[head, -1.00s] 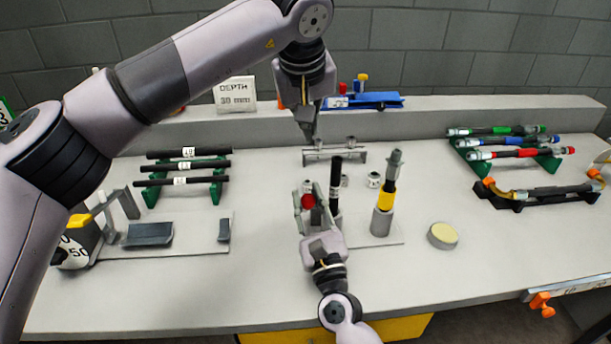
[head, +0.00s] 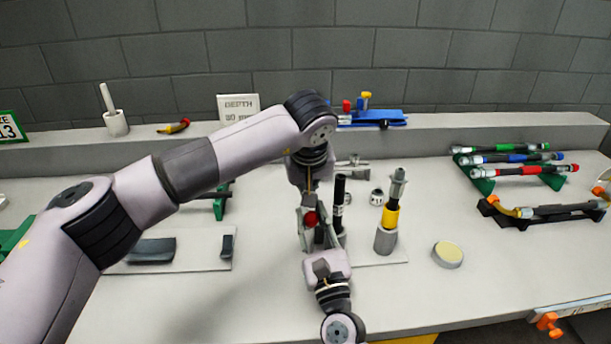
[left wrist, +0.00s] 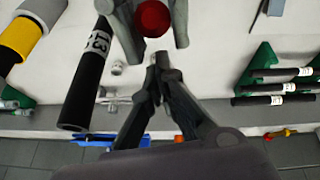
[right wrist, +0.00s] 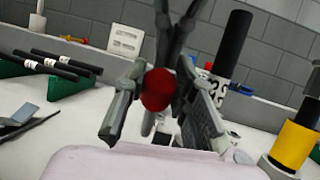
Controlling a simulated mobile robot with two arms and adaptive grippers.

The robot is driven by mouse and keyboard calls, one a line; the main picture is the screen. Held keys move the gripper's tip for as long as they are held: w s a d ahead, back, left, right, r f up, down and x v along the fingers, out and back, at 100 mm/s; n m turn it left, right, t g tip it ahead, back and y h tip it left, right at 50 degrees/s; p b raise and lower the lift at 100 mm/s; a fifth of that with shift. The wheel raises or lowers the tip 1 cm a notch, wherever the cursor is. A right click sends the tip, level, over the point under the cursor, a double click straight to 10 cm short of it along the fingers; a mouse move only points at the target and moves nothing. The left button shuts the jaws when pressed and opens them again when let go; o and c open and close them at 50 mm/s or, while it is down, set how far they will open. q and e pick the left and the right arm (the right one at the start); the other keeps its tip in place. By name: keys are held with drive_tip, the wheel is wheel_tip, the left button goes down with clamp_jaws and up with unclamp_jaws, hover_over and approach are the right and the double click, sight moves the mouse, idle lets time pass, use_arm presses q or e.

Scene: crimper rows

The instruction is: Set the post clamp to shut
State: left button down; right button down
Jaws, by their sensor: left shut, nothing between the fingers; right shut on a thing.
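The post clamp's red ball knob (head: 310,219) is at the middle of the bench. It also shows in the left wrist view (left wrist: 153,18) and right wrist view (right wrist: 158,89). My right gripper (head: 320,224) is shut on the knob, one finger on each side. My left gripper (left wrist: 162,60) is shut and empty, fingertips just beside the knob; whether they touch it I cannot tell. A black hose (head: 338,200) labelled 13 stands upright beside the knob. The clamp's body is mostly hidden by the grippers, so its jaw position cannot be told.
A yellow-banded fitting (head: 389,215) stands in a grey holder on the right. Racks of coloured hoses (head: 515,157) sit far right.

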use_arm(q)
drive_tip(key=shift+s+f, duration=0.2)
drive_tip(key=shift+s, duration=0.05)
drive_tip(key=shift+s+d+f, duration=0.2)
drive_tip(key=shift+s+f, duration=0.3)
drive_tip(key=shift+s, duration=0.35)
use_arm(e)
drive_tip(key=shift+f, duration=0.1)
drive_tip(key=c, duration=1.6)
unclamp_jaws()
drive_tip(key=shift+o, duration=0.2)
drive_tip(key=shift+a, duration=0.1)
use_arm(q)
drive_tip(key=shift+r, duration=0.1)
